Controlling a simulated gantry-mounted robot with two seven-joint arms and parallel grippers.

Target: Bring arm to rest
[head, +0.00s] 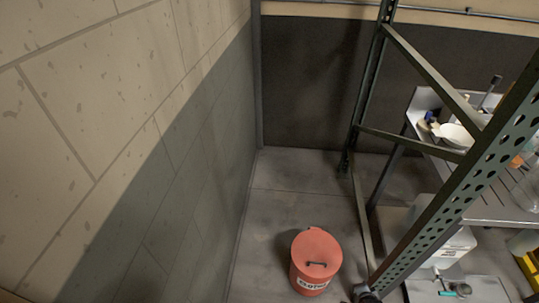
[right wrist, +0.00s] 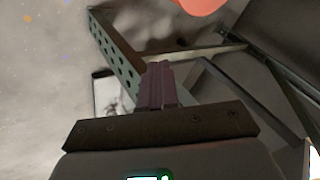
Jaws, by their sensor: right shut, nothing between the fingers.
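My right gripper (right wrist: 160,68) shows in the right wrist view, its dark fingers together and empty. It points toward the green perforated rack post (right wrist: 118,55), with no contact that I can make out. Neither gripper can be made out in the head view. My left gripper is not in view.
A red lidded bucket (head: 316,262) stands on the grey floor, left of the green metal rack (head: 425,215). A table (head: 490,206) with a white bowl (head: 457,136) is behind the rack. A block wall (head: 90,130) fills the left. Floor (head: 290,190) behind the bucket is clear.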

